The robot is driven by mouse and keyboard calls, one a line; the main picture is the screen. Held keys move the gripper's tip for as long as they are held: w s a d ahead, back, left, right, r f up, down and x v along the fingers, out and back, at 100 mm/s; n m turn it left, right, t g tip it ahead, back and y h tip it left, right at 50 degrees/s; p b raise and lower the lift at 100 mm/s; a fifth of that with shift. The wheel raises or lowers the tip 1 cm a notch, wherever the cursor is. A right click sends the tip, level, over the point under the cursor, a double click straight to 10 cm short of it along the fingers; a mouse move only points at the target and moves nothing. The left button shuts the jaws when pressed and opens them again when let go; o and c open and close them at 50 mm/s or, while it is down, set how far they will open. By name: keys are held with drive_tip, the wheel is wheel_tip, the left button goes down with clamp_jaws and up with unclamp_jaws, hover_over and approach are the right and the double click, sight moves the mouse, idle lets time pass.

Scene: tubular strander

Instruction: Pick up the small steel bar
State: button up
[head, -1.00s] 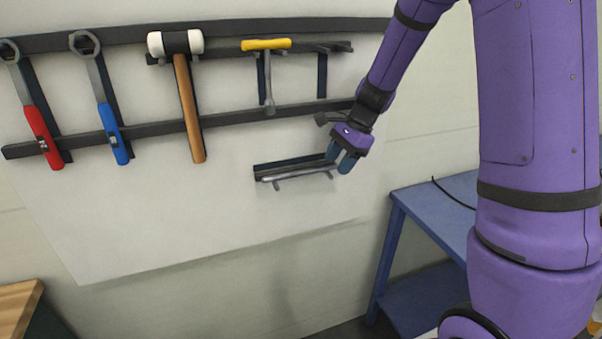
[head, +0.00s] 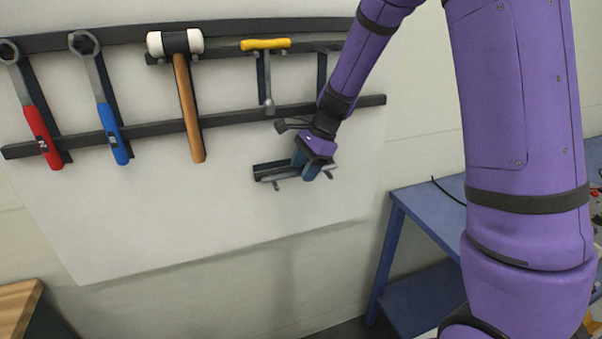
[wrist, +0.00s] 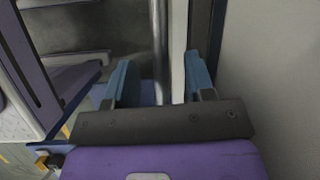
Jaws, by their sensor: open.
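The small steel bar (head: 284,175) lies level on two short pegs of a dark holder on the white wall panel. My gripper (head: 307,167) is at the right part of the bar in the head view and hides that part. In the wrist view the bar (wrist: 159,45) runs upright in the picture between the two blue fingers of my open gripper (wrist: 160,82). A gap shows on each side of the bar, and the bar's lower part is hidden behind the gripper body.
Two wrenches, red-handled (head: 42,135) and blue-handled (head: 112,130), a mallet (head: 188,105) and a yellow-handled tool (head: 266,45) hang on dark rails above and left. A blue table (head: 425,215) stands at the right. The panel below the bar is bare.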

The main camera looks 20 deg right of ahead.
clamp_jaws()
drive_tip(key=shift+r, duration=0.1)
